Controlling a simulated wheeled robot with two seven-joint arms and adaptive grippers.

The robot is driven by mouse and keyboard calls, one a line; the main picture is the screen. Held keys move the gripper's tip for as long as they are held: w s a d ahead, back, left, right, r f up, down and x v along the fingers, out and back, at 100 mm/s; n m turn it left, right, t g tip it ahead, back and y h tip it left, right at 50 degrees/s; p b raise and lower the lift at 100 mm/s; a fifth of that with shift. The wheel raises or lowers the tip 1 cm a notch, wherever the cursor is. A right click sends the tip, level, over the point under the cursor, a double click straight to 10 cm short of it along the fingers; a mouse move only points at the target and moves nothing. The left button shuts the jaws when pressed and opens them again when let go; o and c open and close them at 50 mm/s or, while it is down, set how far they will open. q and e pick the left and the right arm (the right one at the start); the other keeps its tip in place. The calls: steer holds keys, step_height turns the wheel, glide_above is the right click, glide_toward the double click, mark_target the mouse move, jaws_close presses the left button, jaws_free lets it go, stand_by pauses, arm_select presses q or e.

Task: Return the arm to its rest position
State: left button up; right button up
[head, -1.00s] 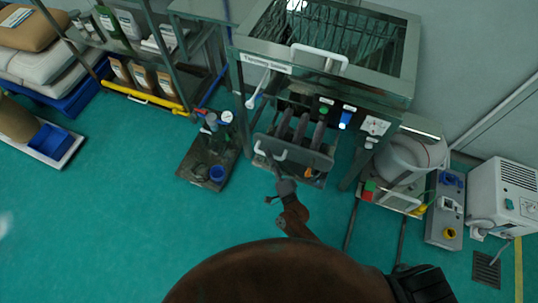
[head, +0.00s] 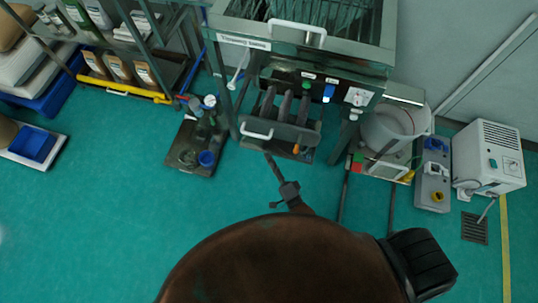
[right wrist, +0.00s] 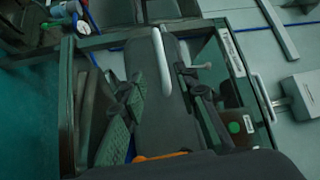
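My right gripper (head: 270,181) is in the middle of the head view, below the front of the sieve machine (head: 300,48). Its two fingers are spread apart with nothing between them. In the right wrist view the open fingers (right wrist: 162,112) stand on either side of the dark tray, with the pale handle (right wrist: 162,62) further off. In the head view the tray (head: 282,133) with its white handle (head: 257,133) sits low in the machine's front, a short gap from the fingertips. My left gripper is not in view.
A dark platform (head: 183,163) with a gauge and blue cup stands left of the gripper. A white bucket (head: 392,127), a grey control box (head: 432,185) and a white unit (head: 489,158) stand right. Shelves (head: 140,82) are at upper left. Green floor (head: 90,235) is open at lower left.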

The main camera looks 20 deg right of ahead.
steer(key=s+d+f+n+g, duration=0.3)
steer(key=s+f, duration=0.2)
steer(key=f, duration=0.5)
steer(key=s+d+f+n+g, duration=0.25)
steer(key=s+f, duration=0.35)
steer(key=f, duration=0.4)
steer(key=s+d+f+n+g, duration=0.2)
steer(key=s+f+n+g, duration=0.25)
steer(key=f, duration=0.55)
steer(key=s+d+f+n+g+h, duration=0.2)
steer(key=s+d+f+g, duration=0.15)
steer(key=s+f, duration=0.55)
steer(key=s+d+f+n+g+h, duration=0.1)
steer(key=s+d+f+n+g, duration=0.2)
steer(key=s, duration=1)
steer(key=s+d+f+g+h, duration=0.1)
steer(key=s+d+g, duration=0.3)
steer(key=s, duration=0.9)
arm_select(q)
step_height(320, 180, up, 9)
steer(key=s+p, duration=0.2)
steer(key=p, duration=1)
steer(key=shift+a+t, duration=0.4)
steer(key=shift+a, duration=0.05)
arm_select(e)
step_height(320, 180, up, 9)
steer(key=d+t, duration=0.2)
steer(key=shift+s+n, duration=0.3)
steer(key=shift+s, duration=0.1)
